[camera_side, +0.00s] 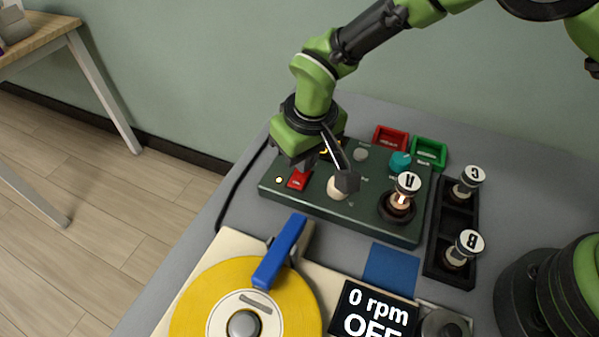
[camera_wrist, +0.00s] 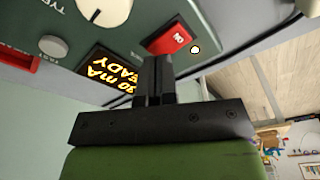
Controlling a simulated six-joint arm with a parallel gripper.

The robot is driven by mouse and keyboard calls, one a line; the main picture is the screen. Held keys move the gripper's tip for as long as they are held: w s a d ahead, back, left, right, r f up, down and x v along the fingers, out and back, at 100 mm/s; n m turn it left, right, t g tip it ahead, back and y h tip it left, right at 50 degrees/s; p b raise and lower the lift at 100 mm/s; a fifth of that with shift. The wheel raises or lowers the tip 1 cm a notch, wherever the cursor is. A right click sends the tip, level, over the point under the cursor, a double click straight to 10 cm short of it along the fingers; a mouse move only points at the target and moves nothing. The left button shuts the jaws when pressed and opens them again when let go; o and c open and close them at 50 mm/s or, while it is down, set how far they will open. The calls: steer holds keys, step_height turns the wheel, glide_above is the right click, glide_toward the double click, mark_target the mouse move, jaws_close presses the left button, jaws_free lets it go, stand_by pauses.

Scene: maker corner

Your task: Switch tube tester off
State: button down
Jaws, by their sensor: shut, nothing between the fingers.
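The tube tester (camera_side: 350,213) is a dark green panel box on the grey table. Its red rocker switch (camera_side: 298,180) sits near the left end and also shows in the wrist view (camera_wrist: 170,39), marked ON. A small light (camera_wrist: 195,49) beside the switch glows, and also shows in the side view (camera_side: 279,180). The tester's display (camera_wrist: 109,77) is lit with orange text, partly readable as "mA" and "READY". My gripper (camera_wrist: 155,62) is shut and empty, its fingertips close to the switch; I cannot tell whether they touch it. Tube A (camera_side: 406,188) stands in the tester's socket.
Tubes C (camera_side: 469,183) and B (camera_side: 464,246) stand in a black rack (camera_side: 437,262) at the right. Red (camera_side: 390,138) and green (camera_side: 429,151) bins are behind. In front are a yellow disc (camera_side: 192,312), a blue clamp (camera_side: 280,250) and a screen (camera_side: 373,311) reading 0 rpm OFF.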

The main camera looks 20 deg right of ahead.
steer(key=shift+f, duration=0.65)
steer(key=shift+r, duration=3.5)
